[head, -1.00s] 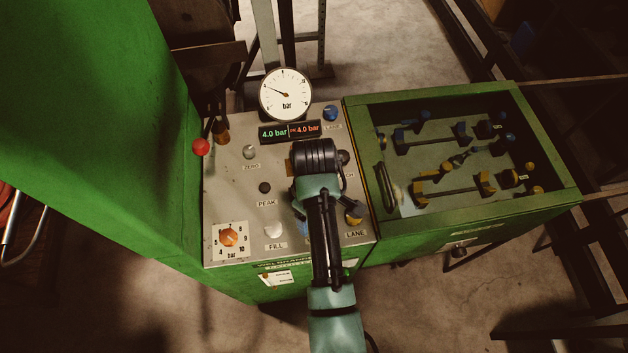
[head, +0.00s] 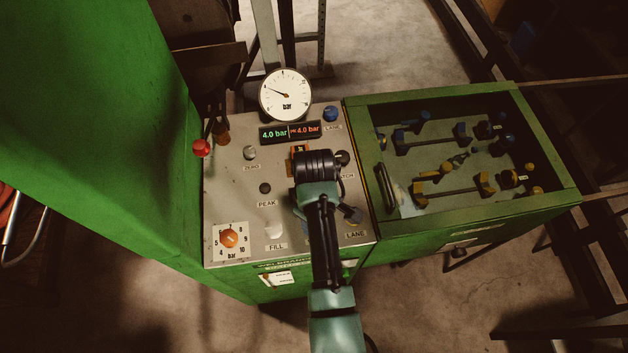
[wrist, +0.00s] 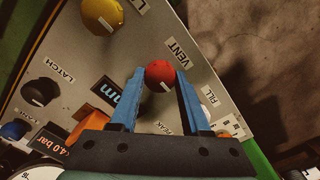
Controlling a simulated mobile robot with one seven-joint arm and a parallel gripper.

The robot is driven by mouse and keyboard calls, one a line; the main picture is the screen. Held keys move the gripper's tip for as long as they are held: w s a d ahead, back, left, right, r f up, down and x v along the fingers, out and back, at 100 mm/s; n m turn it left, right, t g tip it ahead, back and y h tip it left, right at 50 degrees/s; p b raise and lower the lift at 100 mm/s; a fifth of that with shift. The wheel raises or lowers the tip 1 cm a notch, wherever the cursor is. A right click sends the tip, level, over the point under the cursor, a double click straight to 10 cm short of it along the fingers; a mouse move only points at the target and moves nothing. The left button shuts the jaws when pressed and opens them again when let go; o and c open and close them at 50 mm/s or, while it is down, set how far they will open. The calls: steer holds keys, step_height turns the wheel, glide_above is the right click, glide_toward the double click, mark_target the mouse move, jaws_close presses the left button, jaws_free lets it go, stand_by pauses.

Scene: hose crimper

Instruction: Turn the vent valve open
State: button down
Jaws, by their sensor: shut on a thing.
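The vent valve is a round red knob (wrist: 160,75) beside the VENT label in the wrist view. My gripper (wrist: 161,78) has its two blue fingers on either side of this knob and is shut on it. In the head view my arm comes in from the bottom over the panel (head: 225,185) and hides the vent valve and the fingertips. The round gauge (head: 286,95) stands at the back of the panel. The display (head: 290,132) below it reads 4.0 bar, with a second 4.0 bar beside it.
A yellow knob (wrist: 102,16) is near the fingers in the wrist view. A white FILL knob (head: 274,230), an orange bar dial (head: 229,238) and a blue knob (head: 330,114) are on the panel. A green-framed box (head: 460,215) adjoins at right; a green cabinet (head: 110,130) stands at left.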

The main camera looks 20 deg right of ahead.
steer(key=shift+r+m+p, duration=0.1)
steer(key=shift+m+p, duration=0.2)
steer(key=shift+m, duration=0.1)
steer(key=m+p, duration=0.1)
steer(key=m, duration=0.2)
steer(key=shift+r, duration=0.1)
steer(key=m+p, duration=0.2)
steer(key=m, duration=0.3)
steer(key=m+p, duration=0.1)
steer(key=m, duration=0.4)
steer(key=shift+w, duration=0.1)
steer(key=m+p, duration=0.1)
steer(key=m, duration=0.3)
stand_by(0.4)
steer(key=shift+c, duration=1.8)
jaws_free()
